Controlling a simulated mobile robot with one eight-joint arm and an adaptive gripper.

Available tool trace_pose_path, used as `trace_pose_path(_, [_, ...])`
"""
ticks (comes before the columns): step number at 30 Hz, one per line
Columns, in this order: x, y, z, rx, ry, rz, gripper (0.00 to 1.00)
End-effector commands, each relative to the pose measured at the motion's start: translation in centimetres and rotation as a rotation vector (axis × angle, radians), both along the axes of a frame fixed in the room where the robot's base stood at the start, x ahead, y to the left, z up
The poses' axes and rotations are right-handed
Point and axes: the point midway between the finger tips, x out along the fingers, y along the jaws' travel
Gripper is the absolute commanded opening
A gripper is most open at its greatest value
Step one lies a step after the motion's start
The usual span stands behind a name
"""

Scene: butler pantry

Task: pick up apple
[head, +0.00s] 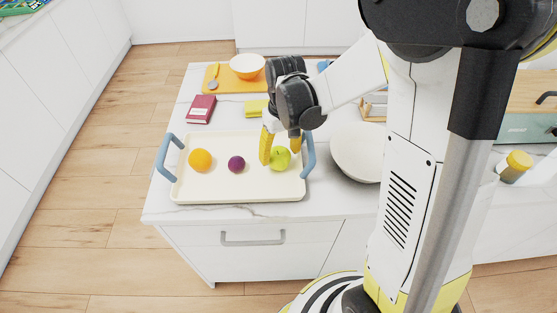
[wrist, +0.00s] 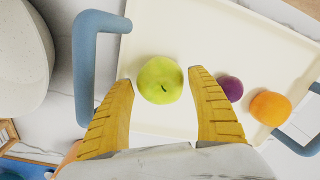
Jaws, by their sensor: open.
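A green apple (head: 280,158) sits on the right part of a cream tray (head: 215,180) with blue handles. It also shows in the wrist view (wrist: 160,80), between and slightly beyond my two yellow fingertips. My gripper (head: 280,152) is open and points down over the tray's right side, with one finger on each side of the apple. In the wrist view my gripper (wrist: 163,82) shows clear gaps between both fingers and the apple. In the head view a finger covers part of the apple's left edge.
An orange (head: 200,160) and a purple fruit (head: 236,164) lie left of the apple on the tray. A white bowl (head: 358,152) stands right of the tray's blue handle (head: 310,155). A red book (head: 201,109) and a yellow block (head: 255,108) lie behind the tray.

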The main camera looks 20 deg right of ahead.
Motion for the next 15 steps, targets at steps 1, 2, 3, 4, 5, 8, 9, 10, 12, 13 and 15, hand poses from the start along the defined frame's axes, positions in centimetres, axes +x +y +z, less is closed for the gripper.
trace_pose_path(1, [0.0, 0.0, -1.3, 0.000, 0.000, 0.000, 0.68])
trace_pose_path(2, [0.0, 0.1, -1.7, 0.000, 0.000, 0.000, 0.68])
trace_pose_path(3, [0.0, 0.1, -2.1, 0.000, 0.000, 0.000, 0.68])
trace_pose_path(4, [0.0, 0.1, -2.2, 0.000, 0.000, 0.000, 0.68])
trace_pose_path(5, [0.0, 0.1, -2.3, 0.000, 0.000, 0.000, 0.68])
trace_pose_path(8, [0.0, 0.1, -2.2, 0.000, 0.000, 0.000, 0.68])
trace_pose_path(9, [0.0, 0.1, -2.2, 0.000, 0.000, 0.000, 0.68])
trace_pose_path(10, [0.0, 0.1, -2.2, 0.000, 0.000, 0.000, 0.68])
trace_pose_path(12, [0.0, 0.1, -2.2, 0.000, 0.000, 0.000, 0.51])
trace_pose_path(13, [0.0, 0.1, -2.2, 0.000, 0.000, 0.000, 0.41])
trace_pose_path(15, [0.0, 0.1, -2.2, 0.000, 0.000, 0.000, 0.25])
